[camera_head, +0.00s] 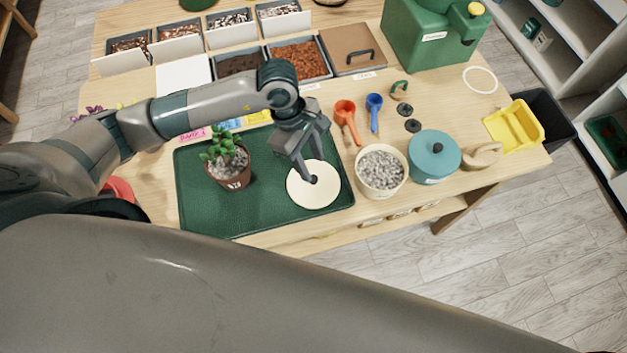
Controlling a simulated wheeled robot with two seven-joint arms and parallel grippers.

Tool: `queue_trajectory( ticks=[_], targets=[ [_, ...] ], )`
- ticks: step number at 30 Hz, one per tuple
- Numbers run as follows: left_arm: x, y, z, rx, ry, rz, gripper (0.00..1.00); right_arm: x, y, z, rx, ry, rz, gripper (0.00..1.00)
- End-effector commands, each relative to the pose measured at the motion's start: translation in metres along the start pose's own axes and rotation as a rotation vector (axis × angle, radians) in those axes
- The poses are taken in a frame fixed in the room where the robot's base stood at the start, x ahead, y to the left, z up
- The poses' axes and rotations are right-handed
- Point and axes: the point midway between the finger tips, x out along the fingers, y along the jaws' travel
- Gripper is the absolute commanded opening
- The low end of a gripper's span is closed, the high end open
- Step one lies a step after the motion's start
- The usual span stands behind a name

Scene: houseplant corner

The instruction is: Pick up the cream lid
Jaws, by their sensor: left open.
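The cream lid (314,195) is a flat round disc lying on the right part of the green tray (262,215). A small dark spot shows near its middle, at the fingertips, and I cannot tell whether it is a knob or part of a finger. My left gripper (312,176) reaches in from the left and points down over the lid. Its jaws are open, with the fingers around the lid's middle. I cannot tell whether they touch it. My right gripper is not in view.
A potted plant (228,168) stands on the tray, left of the lid. A cream pot of grey pebbles (381,172) stands close to the tray's right edge, beside a teal-lidded pot (433,157). Orange (347,118) and blue (374,110) scoops lie behind.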

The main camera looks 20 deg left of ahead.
Motion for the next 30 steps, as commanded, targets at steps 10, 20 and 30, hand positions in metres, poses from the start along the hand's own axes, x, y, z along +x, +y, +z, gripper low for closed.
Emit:
queue_trajectory(
  ticks=[10, 20, 30],
  targets=[
    [0.025, -0.006, -0.008, -0.002, 0.001, -0.005, 0.41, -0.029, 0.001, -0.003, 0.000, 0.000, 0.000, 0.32],
    [0.050, -0.005, -0.008, 0.000, 0.000, -0.001, 0.41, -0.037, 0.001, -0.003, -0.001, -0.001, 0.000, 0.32],
    [0.050, -0.005, -0.009, 0.000, 0.000, -0.001, 0.41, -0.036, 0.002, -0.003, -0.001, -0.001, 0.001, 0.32]
  ],
)
